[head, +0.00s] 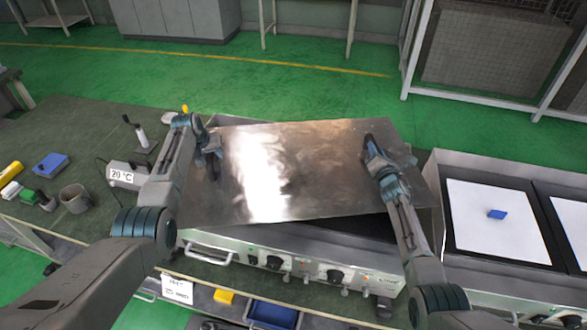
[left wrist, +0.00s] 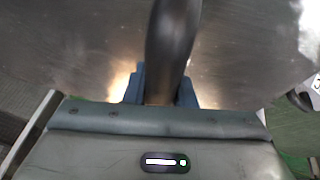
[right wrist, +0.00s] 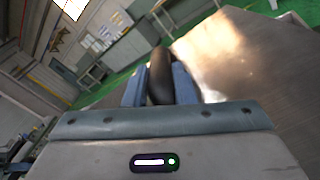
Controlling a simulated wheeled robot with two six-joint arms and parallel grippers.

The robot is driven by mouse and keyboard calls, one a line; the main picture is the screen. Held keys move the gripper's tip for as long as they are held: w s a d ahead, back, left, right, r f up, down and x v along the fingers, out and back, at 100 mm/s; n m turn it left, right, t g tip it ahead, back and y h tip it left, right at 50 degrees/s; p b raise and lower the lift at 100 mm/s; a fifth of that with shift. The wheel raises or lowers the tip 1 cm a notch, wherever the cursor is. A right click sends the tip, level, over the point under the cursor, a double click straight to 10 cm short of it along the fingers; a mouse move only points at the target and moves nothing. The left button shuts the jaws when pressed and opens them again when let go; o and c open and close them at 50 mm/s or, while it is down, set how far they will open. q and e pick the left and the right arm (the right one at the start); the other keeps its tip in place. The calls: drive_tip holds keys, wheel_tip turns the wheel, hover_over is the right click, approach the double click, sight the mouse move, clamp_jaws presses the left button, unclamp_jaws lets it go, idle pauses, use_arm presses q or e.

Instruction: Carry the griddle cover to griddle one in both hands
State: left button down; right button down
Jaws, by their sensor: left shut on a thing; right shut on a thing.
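The griddle cover (head: 320,185) is a large shiny metal plate in the middle of the head view. My left gripper (head: 212,148) is shut on a dark handle (left wrist: 172,45) at its left side. My right gripper (head: 376,155) is shut on the dark handle (right wrist: 160,75) at its right side. The cover is over a griddle (head: 290,262) with front knobs and sits slightly turned against it. A strip of dark cooking surface (head: 365,228) shows under its front right edge; the rest is hidden. I cannot tell whether the cover touches the griddle.
A blue bin (head: 272,314) is below.

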use_arm(q)
drive_tip(key=shift+a+f+b, duration=0.1)
drive_tip(key=shift+f+b, duration=0.25)
drive_tip(key=shift+f, duration=0.05)
use_arm(e)
drive_tip(key=shift+f, duration=0.35)
use_arm(q)
drive_tip(key=c, duration=1.2)
unclamp_jaws()
use_arm(e)
drive_tip(key=c, duration=1.2)
unclamp_jaws()
drive_tip(key=shift+d, duration=0.1)
use_arm(q)
drive_tip(key=shift+s+r, duration=0.15)
drive_tip(key=shift+s, duration=0.05)
use_arm(e)
drive_tip(key=shift+s+r, duration=0.1)
drive_tip(key=shift+s, duration=0.1)
use_arm(q)
drive_tip(key=shift+s+r, duration=0.15)
drive_tip(key=shift+r, duration=0.4)
use_arm(e)
drive_tip(key=shift+w, duration=0.1)
drive_tip(key=s, duration=0.8)
drive_tip(key=s+d, duration=0.1)
drive_tip(key=s, duration=0.3)
use_arm(q)
drive_tip(key=v, duration=1.1)
drive_tip(key=shift+f, duration=0.15)
